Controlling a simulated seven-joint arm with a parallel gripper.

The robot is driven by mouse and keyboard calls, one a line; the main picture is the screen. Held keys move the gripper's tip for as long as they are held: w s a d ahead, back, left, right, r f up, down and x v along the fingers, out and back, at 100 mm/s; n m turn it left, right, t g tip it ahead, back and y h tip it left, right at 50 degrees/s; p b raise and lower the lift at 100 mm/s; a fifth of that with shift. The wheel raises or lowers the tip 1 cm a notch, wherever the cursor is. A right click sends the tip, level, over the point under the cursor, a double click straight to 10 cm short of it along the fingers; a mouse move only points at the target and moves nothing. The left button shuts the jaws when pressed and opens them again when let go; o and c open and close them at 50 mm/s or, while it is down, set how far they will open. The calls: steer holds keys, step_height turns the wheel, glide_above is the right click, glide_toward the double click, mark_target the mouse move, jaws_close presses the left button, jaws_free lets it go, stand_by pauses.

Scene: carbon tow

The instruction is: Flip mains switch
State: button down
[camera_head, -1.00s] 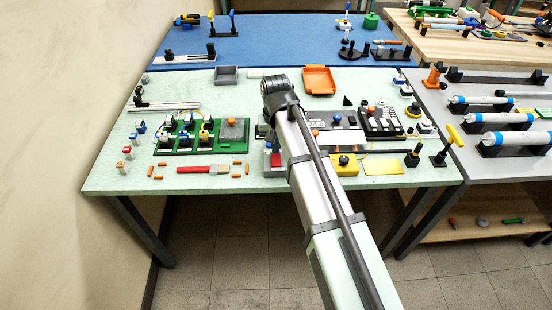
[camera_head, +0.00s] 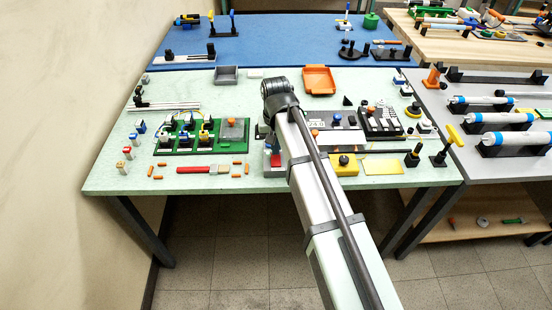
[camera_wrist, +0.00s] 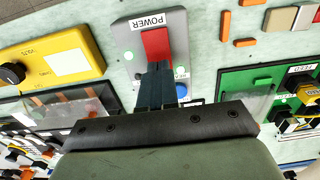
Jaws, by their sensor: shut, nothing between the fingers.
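The mains switch is a red rocker (camera_wrist: 156,45) on a grey box labelled POWER (camera_wrist: 130,40) in the wrist view. The red rocker (camera_head: 276,160) also shows in the head view, just left of my arm. My gripper (camera_wrist: 158,68) is shut and empty, its dark fingertips at the lower end of the rocker in the wrist view. They overlap it there; I cannot tell whether they touch. The fingers hide that end of the rocker. A blue button and a small green light show beside the fingers. In the head view my arm hides the fingertips.
A yellow box with a black knob (camera_wrist: 65,58) stands to the left in the wrist view. A green board (camera_wrist: 262,85) lies to the right. Orange pieces and a red-handled brush (camera_head: 200,170) lie near the front of the pale green table (camera_head: 110,175).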

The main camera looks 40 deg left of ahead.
steer(key=shift+f, duration=0.65)
stand_by(0.4)
steer(key=shift+r, duration=3.5)
